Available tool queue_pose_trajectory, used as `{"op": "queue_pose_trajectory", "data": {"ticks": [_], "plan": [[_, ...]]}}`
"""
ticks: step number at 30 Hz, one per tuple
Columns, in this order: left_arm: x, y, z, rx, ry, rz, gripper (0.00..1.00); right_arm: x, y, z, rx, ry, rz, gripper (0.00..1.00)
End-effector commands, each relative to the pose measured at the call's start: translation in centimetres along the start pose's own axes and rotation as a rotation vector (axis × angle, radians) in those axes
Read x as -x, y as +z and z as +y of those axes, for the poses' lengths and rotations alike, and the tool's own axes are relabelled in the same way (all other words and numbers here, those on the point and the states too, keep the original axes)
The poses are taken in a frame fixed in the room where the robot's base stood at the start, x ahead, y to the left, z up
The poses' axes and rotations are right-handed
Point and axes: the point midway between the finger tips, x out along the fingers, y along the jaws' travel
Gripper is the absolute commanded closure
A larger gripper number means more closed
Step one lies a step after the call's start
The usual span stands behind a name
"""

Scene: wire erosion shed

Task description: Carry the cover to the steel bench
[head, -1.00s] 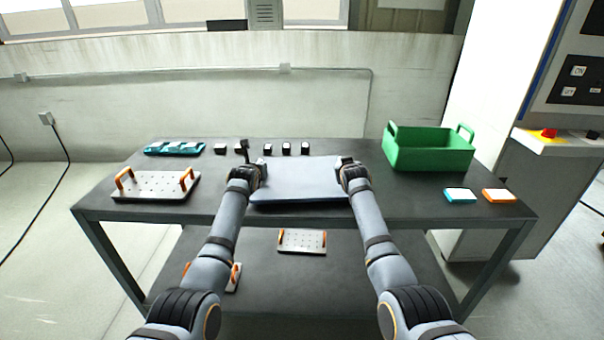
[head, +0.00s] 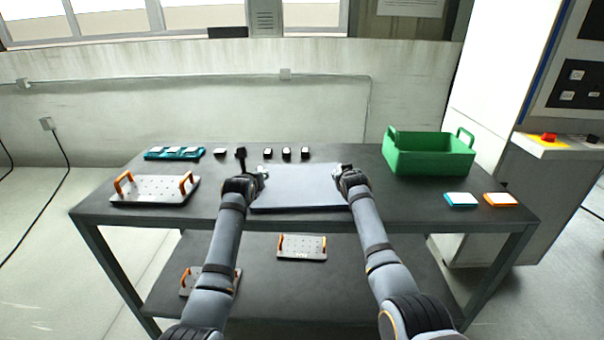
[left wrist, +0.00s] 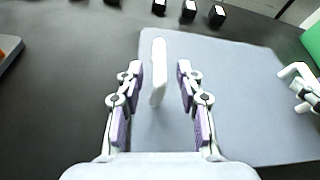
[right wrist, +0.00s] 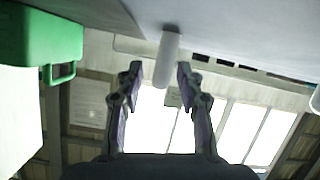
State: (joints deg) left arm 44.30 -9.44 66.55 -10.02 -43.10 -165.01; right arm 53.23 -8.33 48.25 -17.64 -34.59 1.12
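The cover is a flat blue-grey panel (head: 298,190), lying level on or just over the dark steel bench (head: 420,203); I cannot see a gap beneath it. It has a pale upright handle near each side. My left gripper (left wrist: 159,78) is open, with its fingers on either side of the left handle (left wrist: 159,62) and clear of it. My right gripper (right wrist: 158,75) is open too, with the right handle (right wrist: 168,50) between its fingertips. In the head view both grippers are over the cover's left and right edges, and my wrists hide the handles.
A green bin (head: 430,158) stands at the bench's right. Two small pads, blue (head: 460,200) and orange (head: 500,200), lie before it. A perforated plate with orange handles (head: 155,190) is at left. A teal tray (head: 174,153) and several black blocks line the back.

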Motion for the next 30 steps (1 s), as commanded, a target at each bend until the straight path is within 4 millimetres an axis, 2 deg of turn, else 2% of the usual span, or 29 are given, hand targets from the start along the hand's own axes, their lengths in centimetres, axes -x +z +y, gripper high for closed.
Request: {"op": "queue_pose_trajectory", "data": {"ticks": [6,12,16,23,26,30], "plan": [[4.4,-0.1,0.0,0.001,-0.001,-0.001,0.63,0.0,0.0,0.0,0.0,0.0,0.0,0.63],[7.2,0.0,0.0,0.0,0.001,-0.001,0.63,0.0,0.0,0.0,0.0,0.0,0.0,0.63],[8.0,0.0,0.0,0.0,0.001,0.0,0.63,0.0,0.0,0.0,0.0,0.0,0.0,0.63],[8.1,0.0,0.1,-0.001,0.001,0.0,0.63,0.3,0.0,0.0,-0.001,0.0,0.002,0.63],[8.1,0.0,0.0,-0.001,0.001,0.0,0.63,1.2,0.0,-0.1,-0.002,0.0,0.002,0.63],[8.1,0.0,0.1,-0.001,0.001,0.0,0.63,3.4,0.1,0.0,-0.002,0.0,0.002,0.63]]}}
